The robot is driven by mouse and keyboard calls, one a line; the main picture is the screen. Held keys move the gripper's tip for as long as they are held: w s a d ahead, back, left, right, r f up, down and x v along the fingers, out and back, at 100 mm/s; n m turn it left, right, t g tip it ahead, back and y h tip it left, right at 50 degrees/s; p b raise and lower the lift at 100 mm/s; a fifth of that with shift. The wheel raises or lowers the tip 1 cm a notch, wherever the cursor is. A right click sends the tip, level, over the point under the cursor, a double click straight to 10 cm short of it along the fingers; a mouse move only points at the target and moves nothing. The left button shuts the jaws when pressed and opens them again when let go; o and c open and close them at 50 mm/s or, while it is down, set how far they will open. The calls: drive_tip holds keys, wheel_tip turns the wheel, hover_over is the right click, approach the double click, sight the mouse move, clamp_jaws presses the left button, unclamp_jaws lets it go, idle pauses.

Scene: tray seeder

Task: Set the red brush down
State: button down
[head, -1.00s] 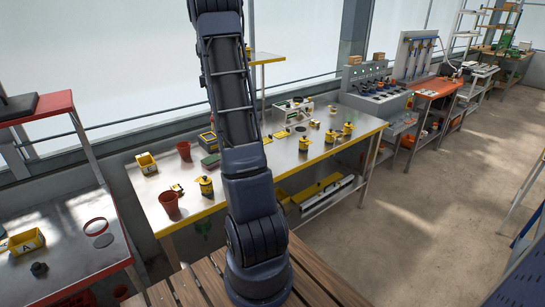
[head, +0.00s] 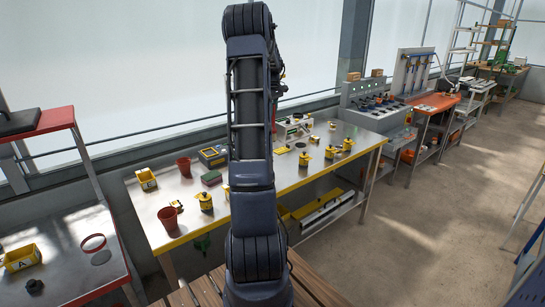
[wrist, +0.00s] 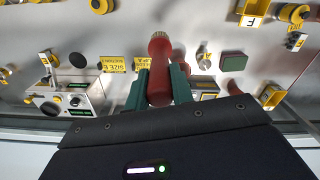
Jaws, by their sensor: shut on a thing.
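In the head view my arm covers most of the gripper, and a thin red sliver, probably the brush (head: 274,119), shows just right of the arm over the back of the bench (head: 243,215).
A dial instrument (wrist: 68,92) and yellow labels (wrist: 112,64) are left of the brush in the wrist view. A green block (wrist: 233,62) and a yellow bin (wrist: 252,14) are right. In the head view, red cups (head: 168,217) and several yellow pots (head: 305,158) stand on the bench.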

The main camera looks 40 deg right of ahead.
wheel_tip(320, 180, down, 18)
idle(0.6)
drive_tip(key=c, duration=1.2)
unclamp_jaws()
